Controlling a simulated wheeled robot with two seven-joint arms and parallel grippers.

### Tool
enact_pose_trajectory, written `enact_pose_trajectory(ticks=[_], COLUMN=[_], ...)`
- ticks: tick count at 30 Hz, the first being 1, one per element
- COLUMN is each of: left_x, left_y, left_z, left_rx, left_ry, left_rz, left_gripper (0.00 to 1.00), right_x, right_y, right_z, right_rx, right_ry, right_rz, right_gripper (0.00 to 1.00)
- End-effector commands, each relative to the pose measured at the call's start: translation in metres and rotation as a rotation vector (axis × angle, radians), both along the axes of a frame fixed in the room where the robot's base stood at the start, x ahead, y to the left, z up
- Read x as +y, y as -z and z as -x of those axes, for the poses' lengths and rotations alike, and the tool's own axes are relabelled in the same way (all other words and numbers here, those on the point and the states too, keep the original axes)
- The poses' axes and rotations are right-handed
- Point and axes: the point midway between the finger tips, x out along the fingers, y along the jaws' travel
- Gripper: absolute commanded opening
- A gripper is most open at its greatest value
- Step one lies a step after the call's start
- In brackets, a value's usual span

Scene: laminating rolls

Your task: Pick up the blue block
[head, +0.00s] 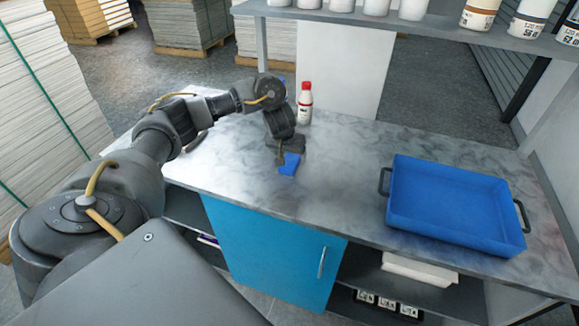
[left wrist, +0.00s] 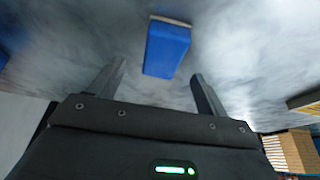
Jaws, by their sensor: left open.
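The blue block (head: 289,164) lies on the grey marbled worktop (head: 330,190), left of the middle in the head view. My left gripper (head: 279,160) is above and beside it, pointing down, and partly covers it in that view. In the left wrist view the blue block (left wrist: 167,48) shows ahead of the two spread fingers of my left gripper (left wrist: 158,88). The fingers are apart with nothing between them. The block's near end lies roughly in line with the gap. My right gripper is not in view.
A blue tray (head: 455,238) with dark handles stands on the right of the worktop. A white bottle with a red cap (head: 305,104) stands behind my left gripper. A shelf (head: 420,27) with several containers crosses above the back. The worktop between block and tray is clear.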

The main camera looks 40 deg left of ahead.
Motion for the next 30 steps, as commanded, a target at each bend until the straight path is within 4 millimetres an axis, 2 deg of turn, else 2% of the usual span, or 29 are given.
enact_pose_trajectory(ticks=[4, 13, 22, 30], left_x=[0.002, 0.009, 0.01, 0.01], left_y=[0.006, 0.044, 0.049, 0.048], left_z=[-0.001, -0.012, -0.014, -0.014], left_rx=[0.002, 0.001, -0.001, -0.001], left_ry=[-0.003, -0.002, -0.001, -0.001], left_rz=[0.0, 0.0, 0.0, 0.0], left_gripper=[0.76, 0.76, 0.76, 0.41], right_x=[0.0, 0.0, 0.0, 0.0], right_y=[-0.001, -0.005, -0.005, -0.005], right_z=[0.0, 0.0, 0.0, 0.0], right_rx=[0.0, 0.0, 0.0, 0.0], right_ry=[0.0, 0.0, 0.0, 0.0], right_rz=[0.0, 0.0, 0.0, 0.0], right_gripper=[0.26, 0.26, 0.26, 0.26])
